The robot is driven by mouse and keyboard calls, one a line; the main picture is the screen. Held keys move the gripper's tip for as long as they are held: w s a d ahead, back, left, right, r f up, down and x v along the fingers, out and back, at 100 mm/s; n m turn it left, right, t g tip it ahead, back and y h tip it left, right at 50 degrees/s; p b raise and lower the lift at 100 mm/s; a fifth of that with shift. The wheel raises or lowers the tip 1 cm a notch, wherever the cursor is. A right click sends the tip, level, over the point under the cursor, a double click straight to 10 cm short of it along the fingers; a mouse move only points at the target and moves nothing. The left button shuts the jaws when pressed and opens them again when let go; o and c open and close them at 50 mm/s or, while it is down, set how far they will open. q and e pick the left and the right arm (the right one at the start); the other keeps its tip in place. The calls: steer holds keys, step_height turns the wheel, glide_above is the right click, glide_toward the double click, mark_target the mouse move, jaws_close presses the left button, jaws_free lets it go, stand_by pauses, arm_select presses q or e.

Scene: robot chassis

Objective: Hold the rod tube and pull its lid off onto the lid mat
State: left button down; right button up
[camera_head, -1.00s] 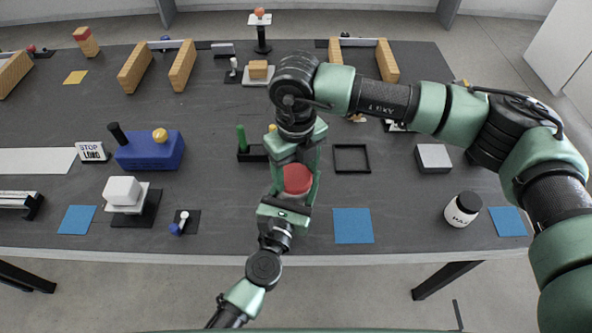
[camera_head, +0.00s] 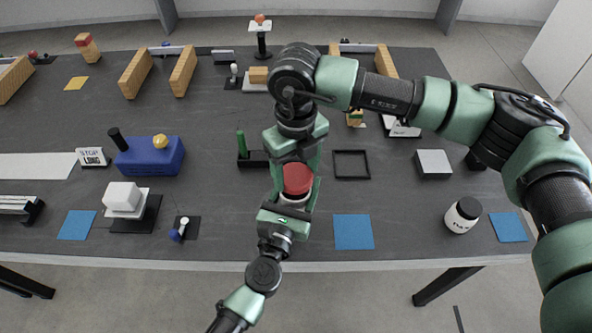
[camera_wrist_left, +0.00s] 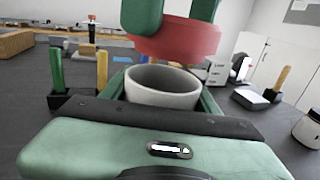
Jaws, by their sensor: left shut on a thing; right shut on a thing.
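The rod tube (camera_wrist_left: 162,88) is a pale grey cup-like cylinder with an open top in the left wrist view. My left gripper (camera_head: 290,205) is shut around its sides, just above the table's front part. The red lid (camera_head: 297,179) is held by my right gripper (camera_head: 298,173), which reaches down from above. In the left wrist view the lid (camera_wrist_left: 172,42) is clear of the tube, with a gap above its rim. A blue mat (camera_head: 353,231) lies flat and bare to the right of the tube; other blue mats make it unclear which is the lid mat.
A small black block with a green rod (camera_head: 241,145) stands close behind the tube. A black square frame (camera_head: 351,164) lies behind the blue mat. A black-capped jar (camera_head: 463,214) and another blue mat (camera_head: 509,227) are at the right. The table around the near mat is clear.

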mark_target(296, 175)
step_height(296, 175, up, 3)
steer(key=shift+r, duration=0.2)
arm_select(q)
steer(key=shift+c, duration=1.5)
jaws_free()
